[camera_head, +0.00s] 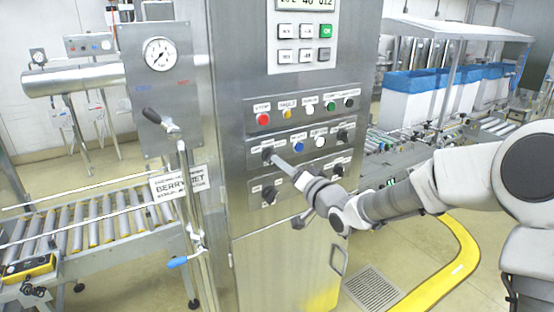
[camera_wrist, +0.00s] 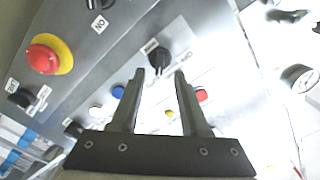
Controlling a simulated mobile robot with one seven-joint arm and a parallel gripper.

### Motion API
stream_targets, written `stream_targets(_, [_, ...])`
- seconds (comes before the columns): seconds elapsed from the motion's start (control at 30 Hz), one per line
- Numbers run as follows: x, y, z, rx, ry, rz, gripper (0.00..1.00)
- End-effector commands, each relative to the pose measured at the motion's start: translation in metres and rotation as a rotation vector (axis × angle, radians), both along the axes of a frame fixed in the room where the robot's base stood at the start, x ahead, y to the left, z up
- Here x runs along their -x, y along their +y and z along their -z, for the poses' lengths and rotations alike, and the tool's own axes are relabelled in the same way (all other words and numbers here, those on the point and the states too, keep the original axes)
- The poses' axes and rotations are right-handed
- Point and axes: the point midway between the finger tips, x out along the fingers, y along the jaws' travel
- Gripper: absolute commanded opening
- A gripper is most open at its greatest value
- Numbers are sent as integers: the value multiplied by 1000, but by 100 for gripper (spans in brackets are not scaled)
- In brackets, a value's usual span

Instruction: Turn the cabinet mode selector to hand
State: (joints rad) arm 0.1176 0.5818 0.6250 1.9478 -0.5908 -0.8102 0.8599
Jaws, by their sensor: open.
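The cabinet front (camera_head: 235,150) carries several black selector knobs, with labels too small to read, so I cannot tell which is marked as the mode selector. One black selector knob (camera_head: 267,153) is at the left end of the middle row, and the tip of my gripper (camera_head: 279,160) is close in front of it. In the wrist view a black selector knob (camera_wrist: 158,60) with a white label is just beyond and between the two fingertips of my gripper (camera_wrist: 160,74). The fingers are apart, with nothing gripped. Whether they touch the knob is unclear.
A red button (camera_head: 263,119) and other coloured buttons are in the row above. Another black knob (camera_head: 269,194) is below. A pipe with a blue-handled valve (camera_head: 178,262) stands left of the cabinet. A red emergency button (camera_wrist: 43,59) shows at the wrist view's left.

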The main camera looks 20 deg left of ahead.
Motion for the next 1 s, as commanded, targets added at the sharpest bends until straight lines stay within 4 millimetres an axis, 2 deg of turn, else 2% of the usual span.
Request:
stream_targets(0.1, [-11,14,-1,-2,1,-1,45])
stream_targets(0.3, [-22,26,0,1,0,-1,45])
stream_targets(0.63, [-25,29,0,1,0,1,45])
stream_targets(0.67, [-25,29,0,1,0,1,43])
stream_targets(0.9, [-25,28,0,1,0,1,0])
stream_targets(1.0, [-25,28,0,1,0,1,0])
